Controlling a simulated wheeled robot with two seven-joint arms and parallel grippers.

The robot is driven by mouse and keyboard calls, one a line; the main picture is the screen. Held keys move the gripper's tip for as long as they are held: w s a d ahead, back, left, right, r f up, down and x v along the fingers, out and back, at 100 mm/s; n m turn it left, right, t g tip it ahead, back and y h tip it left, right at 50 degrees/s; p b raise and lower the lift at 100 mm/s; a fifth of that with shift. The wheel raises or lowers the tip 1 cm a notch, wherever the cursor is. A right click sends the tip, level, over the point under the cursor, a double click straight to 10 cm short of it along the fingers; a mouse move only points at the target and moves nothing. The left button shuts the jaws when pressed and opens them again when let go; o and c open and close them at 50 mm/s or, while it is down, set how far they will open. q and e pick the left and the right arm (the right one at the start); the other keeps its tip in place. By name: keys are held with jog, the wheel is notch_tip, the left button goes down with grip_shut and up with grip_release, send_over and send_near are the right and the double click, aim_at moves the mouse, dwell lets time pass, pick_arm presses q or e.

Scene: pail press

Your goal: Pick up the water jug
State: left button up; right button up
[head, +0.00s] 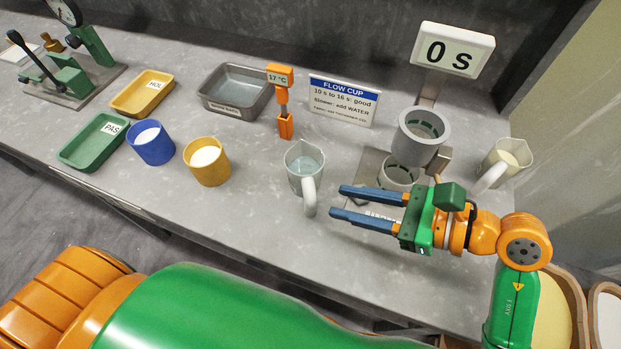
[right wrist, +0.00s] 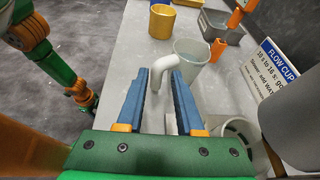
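The water jug (head: 304,165) is a clear, pale jug holding bluish water. It stands upright on the grey counter, its white handle toward the front edge. It also shows in the right wrist view (right wrist: 190,62), its handle lined up between the fingertips. My right gripper (head: 338,203) is open and empty, its two blue fingers pointing left at the handle. In the head view the fingertips are just right of the handle, apart from it. The right gripper fills the lower right wrist view (right wrist: 158,80).
A grey flow cup (head: 420,136) on its stand is just behind my right gripper. A second jug (head: 505,160) with cream contents stands at the right. Blue (head: 151,142) and yellow (head: 207,162) cups stand left of the water jug. An orange thermometer (head: 284,100) and a sign (head: 343,101) are behind.

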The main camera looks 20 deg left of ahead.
aim_at(310, 204)
jog(key=f, duration=0.3)
jog(key=shift+s+a+f, duration=0.2)
jog(key=shift+a+f, duration=0.05)
jog(key=shift+a, duration=0.05)
jog(key=p+x, duration=0.1)
jog(key=x, duration=0.6)
jog(key=shift+w+a, duration=0.15)
grip_shut()
dwell(0.6)
